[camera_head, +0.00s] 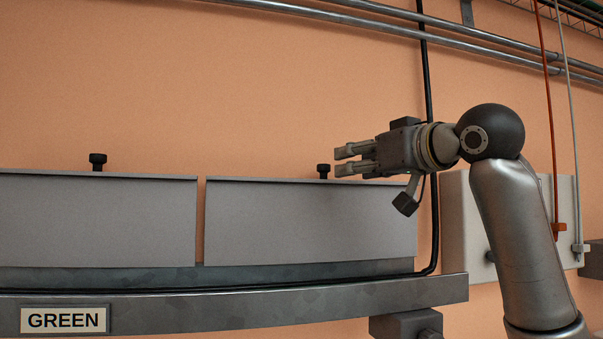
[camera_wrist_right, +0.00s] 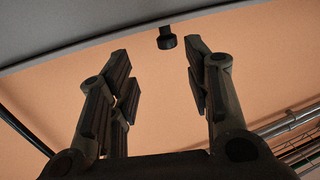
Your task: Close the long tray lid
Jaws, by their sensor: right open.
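Two long grey panels stand upright side by side above a metal tray rail (camera_head: 240,311) in the head view: a left panel (camera_head: 95,222) and a right panel (camera_head: 300,225). They look like raised lids; which is the long tray lid I cannot tell. A black knob (camera_head: 323,170) shows at the right panel's top edge, and another black knob (camera_head: 97,161) at the left one's. My right gripper (camera_head: 345,161) is open and empty, its fingers pointing left just right of the right knob. In the right wrist view a knob (camera_wrist_right: 167,39) shows ahead between the open fingertips (camera_wrist_right: 158,55). My left gripper is out of view.
A black cable (camera_head: 430,130) runs down the orange wall behind my right arm. A pale wall box (camera_head: 461,225) is at the right, with orange and grey hanging cords. Pipes (camera_head: 450,45) cross the upper wall. A GREEN label (camera_head: 63,320) is on the rail.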

